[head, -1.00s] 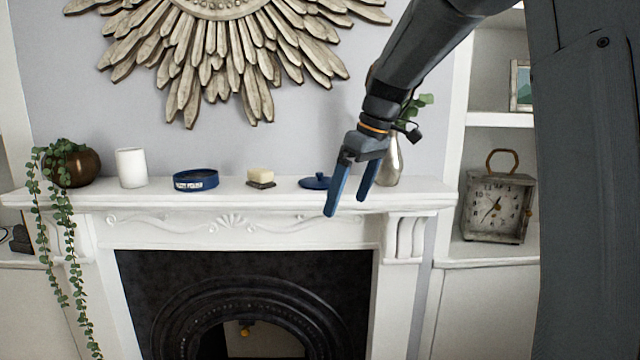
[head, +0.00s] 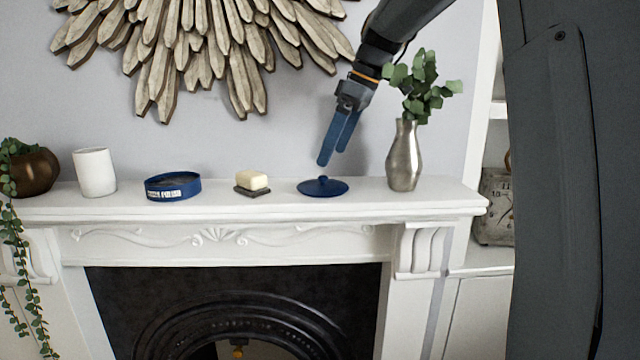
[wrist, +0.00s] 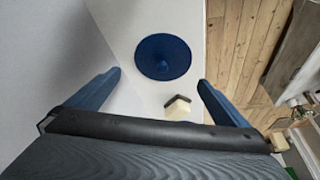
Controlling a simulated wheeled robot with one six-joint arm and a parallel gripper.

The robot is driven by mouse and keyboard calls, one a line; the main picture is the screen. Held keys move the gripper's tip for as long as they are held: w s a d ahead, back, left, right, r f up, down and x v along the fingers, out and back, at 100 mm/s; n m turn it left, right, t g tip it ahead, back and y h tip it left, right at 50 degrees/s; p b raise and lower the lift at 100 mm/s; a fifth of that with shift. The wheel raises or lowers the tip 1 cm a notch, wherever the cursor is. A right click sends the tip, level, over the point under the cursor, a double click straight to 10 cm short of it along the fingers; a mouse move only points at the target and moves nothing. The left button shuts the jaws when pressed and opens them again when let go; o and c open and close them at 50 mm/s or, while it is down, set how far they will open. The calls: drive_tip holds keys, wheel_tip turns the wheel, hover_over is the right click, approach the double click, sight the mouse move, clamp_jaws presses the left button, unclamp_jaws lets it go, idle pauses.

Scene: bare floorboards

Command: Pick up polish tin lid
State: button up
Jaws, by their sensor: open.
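The polish tin lid (head: 323,187) is a dark blue disc with a small knob on top. It lies flat on the white mantel shelf, left of the metal vase. In the wrist view the lid (wrist: 163,57) shows from above, beyond and between the fingertips. The open blue polish tin (head: 173,187) stands farther left on the shelf. My gripper (head: 334,158) is open and empty, pointing down just above the lid, apart from it. In the wrist view its blue fingers (wrist: 158,80) are spread wide.
The silver vase (head: 404,160) with leafy stems stands close to the right of my gripper. A soap bar (head: 252,181) on a dark dish sits left of the lid. A white cup (head: 95,172) and a brown plant pot (head: 32,172) stand at the left. The shelf's front edge is near.

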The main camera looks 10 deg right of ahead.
sight(324, 176)
drive_tip(key=shift+w+a+f, duration=0.1)
drive_tip(key=shift+a+f, duration=0.1)
drive_tip(key=shift+f, duration=0.2)
drive_tip(key=shift+p+x, duration=0.7)
drive_tip(key=shift+x, duration=0.45)
drive_tip(key=shift+s+p+x, duration=0.15)
drive_tip(key=shift+p+x, duration=0.3)
drive_tip(key=shift+x, duration=0.6)
drive_tip(key=shift+s+p+x, duration=0.1)
drive_tip(key=shift+p+x, duration=0.3)
drive_tip(key=shift+x, duration=0.7)
drive_tip(key=c, duration=0.7)
